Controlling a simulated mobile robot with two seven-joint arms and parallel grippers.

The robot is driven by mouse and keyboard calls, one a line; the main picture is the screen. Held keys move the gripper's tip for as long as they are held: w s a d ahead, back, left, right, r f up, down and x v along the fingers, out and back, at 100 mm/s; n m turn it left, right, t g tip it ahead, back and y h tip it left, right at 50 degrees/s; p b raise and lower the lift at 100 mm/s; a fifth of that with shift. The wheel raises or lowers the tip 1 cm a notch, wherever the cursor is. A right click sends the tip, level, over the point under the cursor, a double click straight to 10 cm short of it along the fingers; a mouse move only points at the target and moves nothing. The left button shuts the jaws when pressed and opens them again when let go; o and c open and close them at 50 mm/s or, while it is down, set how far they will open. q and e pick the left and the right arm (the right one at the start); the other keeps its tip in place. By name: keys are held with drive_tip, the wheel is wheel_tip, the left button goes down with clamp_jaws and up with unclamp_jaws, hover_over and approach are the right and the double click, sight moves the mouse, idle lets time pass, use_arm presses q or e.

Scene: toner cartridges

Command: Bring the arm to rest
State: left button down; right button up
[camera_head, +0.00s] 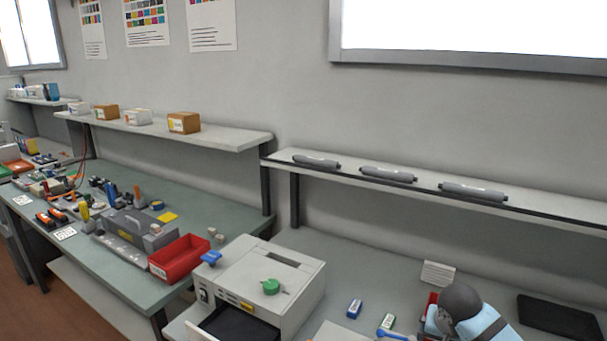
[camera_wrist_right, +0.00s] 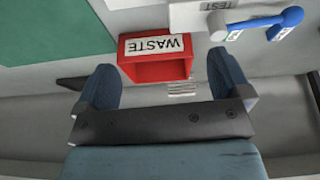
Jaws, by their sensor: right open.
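My right gripper (camera_wrist_right: 163,82) shows in the right wrist view with its two blue fingers spread wide apart and nothing between them. Beyond the fingers is a red bin (camera_wrist_right: 155,68) labelled WASTE, apart from them as far as I can tell. In the head view part of my right arm (camera_head: 462,302) shows at the lower right, grey and light blue, over the bench; its fingers cannot be made out there. My left gripper is in neither view.
Three grey toner cartridges (camera_head: 388,174) lie on the wall shelf (camera_head: 550,202). A printer-like machine (camera_head: 255,285) stands left of my arm. A black flat pad (camera_head: 560,318) lies right.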

drive_tip(key=s+a+f+n, duration=0.1)
drive_tip(key=s, duration=0.1)
drive_tip(key=s+a+f, duration=0.1)
drive_tip(key=s+a, duration=0.1)
drive_tip(key=s, duration=0.1)
drive_tip(key=s+a+f+n+y, duration=0.1)
drive_tip(key=s+f, duration=0.1)
drive_tip(key=s, duration=0.1)
drive_tip(key=shift+s+a+f+n, duration=0.1)
drive_tip(key=shift+s+a+n, duration=0.15)
drive_tip(key=shift+n, duration=0.05)
drive_tip(key=shift+n+y, duration=0.5)
drive_tip(key=shift+n, duration=0.4)
drive_tip(key=s, duration=0.2)
drive_tip(key=s+a+f, duration=0.1)
drive_tip(key=s, duration=0.2)
drive_tip(key=s+a, duration=0.1)
drive_tip(key=s, duration=0.1)
drive_tip(key=shift+s+f, duration=0.35)
drive_tip(key=shift+s, duration=0.05)
drive_tip(key=s+r+n, duration=0.2)
drive_tip(key=s+n, duration=0.1)
drive_tip(key=s, duration=1.3)
drive_tip(key=w+a+f+n+t+y+p, duration=0.1)
drive_tip(key=w+a+f+t+y+p, duration=0.2)
drive_tip(key=p, duration=0.6)
drive_tip(key=w+a+f+t, duration=0.2)
drive_tip(key=w+a+t, duration=0.1)
drive_tip(key=t, duration=0.1)
drive_tip(key=shift+t, duration=0.3)
